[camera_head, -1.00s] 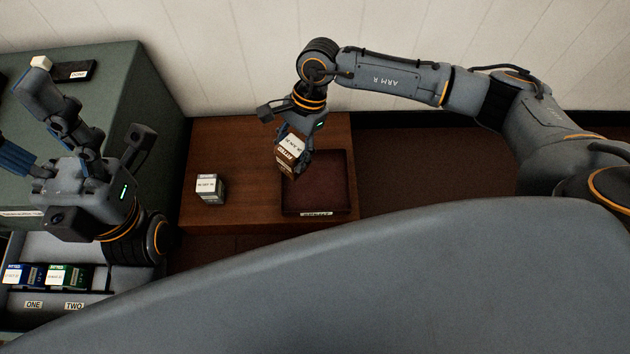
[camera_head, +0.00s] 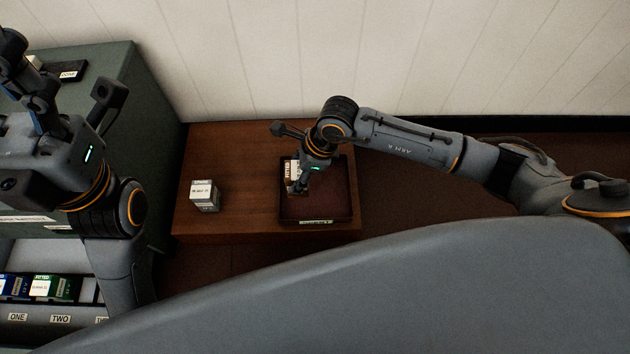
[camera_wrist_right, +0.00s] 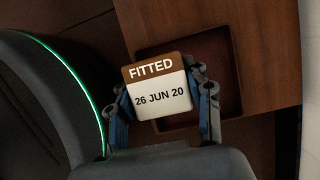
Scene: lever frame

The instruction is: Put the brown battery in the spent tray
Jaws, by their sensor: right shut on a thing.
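The brown battery (camera_head: 291,174) has a white label and is held in my right gripper (camera_head: 299,188) over the spent tray. In the right wrist view the battery (camera_wrist_right: 157,88) shows a brown band reading "FITTED" and a label "26 JUN 20", with the blue fingers of the right gripper (camera_wrist_right: 162,108) on both sides of it. The spent tray (camera_head: 340,205) is a dark, shallow, square tray on the wooden table. I cannot tell whether the battery touches the tray floor. My left arm is at the left; its fingertips are not clearly seen.
A grey-and-white battery (camera_head: 204,195) stands on the wooden table (camera_head: 240,150) left of the tray. At the lower left, blue and green batteries (camera_head: 52,287) sit in bays labelled ONE and TWO. A green cabinet (camera_head: 150,110) stands at the left. The tray's right half is clear.

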